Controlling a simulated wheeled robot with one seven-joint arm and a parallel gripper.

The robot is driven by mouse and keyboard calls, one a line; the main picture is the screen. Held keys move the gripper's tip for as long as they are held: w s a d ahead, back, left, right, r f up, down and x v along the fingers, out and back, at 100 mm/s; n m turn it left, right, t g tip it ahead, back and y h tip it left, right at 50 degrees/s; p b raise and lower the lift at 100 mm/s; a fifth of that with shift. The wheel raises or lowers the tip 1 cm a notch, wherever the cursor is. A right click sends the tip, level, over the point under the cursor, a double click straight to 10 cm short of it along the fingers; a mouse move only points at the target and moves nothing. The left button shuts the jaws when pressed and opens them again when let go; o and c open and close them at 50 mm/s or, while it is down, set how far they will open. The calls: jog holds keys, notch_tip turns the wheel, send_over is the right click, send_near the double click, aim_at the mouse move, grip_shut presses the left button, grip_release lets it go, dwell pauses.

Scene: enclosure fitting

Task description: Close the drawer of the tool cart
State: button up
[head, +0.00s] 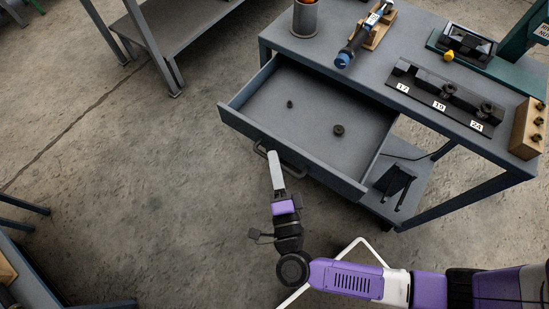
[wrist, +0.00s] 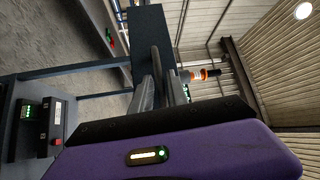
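The tool cart (head: 290,45) is a grey metal bench with its drawer (head: 310,115) pulled well out. The drawer front (head: 320,172) has a dark bar handle (head: 292,172), which shows in the wrist view (wrist: 157,45) too. My gripper (head: 273,155) is at the left part of this handle. In the wrist view its fingers (wrist: 160,88) stand on either side of the bar. I cannot tell whether they press on it. Two small dark round parts (head: 338,130) (head: 290,104) lie in the drawer.
On the cart top are a cup (head: 305,18), a blue-ended tool (head: 355,45), a numbered socket rack (head: 440,98) and a wooden block (head: 528,128). A lower shelf (head: 410,180) holds a dark item. Another bench (head: 180,25) stands at upper left. The floor left of the drawer is clear.

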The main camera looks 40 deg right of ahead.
jog(key=shift+w+d, duration=0.15)
jog(key=shift+w, duration=0.2)
grip_shut()
dwell(1.2)
